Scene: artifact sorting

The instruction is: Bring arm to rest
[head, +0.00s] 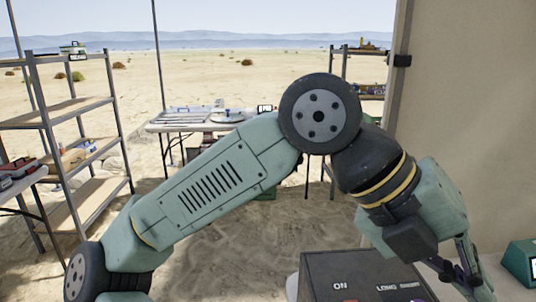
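My arm spans the head view, rising from the lower left to a dark round joint at the upper middle, then bending down to the right. My gripper (462,268) is at the lower right and points downward. It is seen from the side, partly behind my own wrist, and its fingertips are not clear. I cannot tell whether it is open or holds anything. It is beside a dark box (345,277) marked "ON" and "LONG"; I cannot tell whether they touch.
A green device (521,262) stands at the right edge. A metal shelf (75,107) stands at the left, near a table edge with items (18,180). A table (185,126) with tools and another shelf (347,47) are farther back. A tan wall (470,120) closes the right. Sandy ground lies between.

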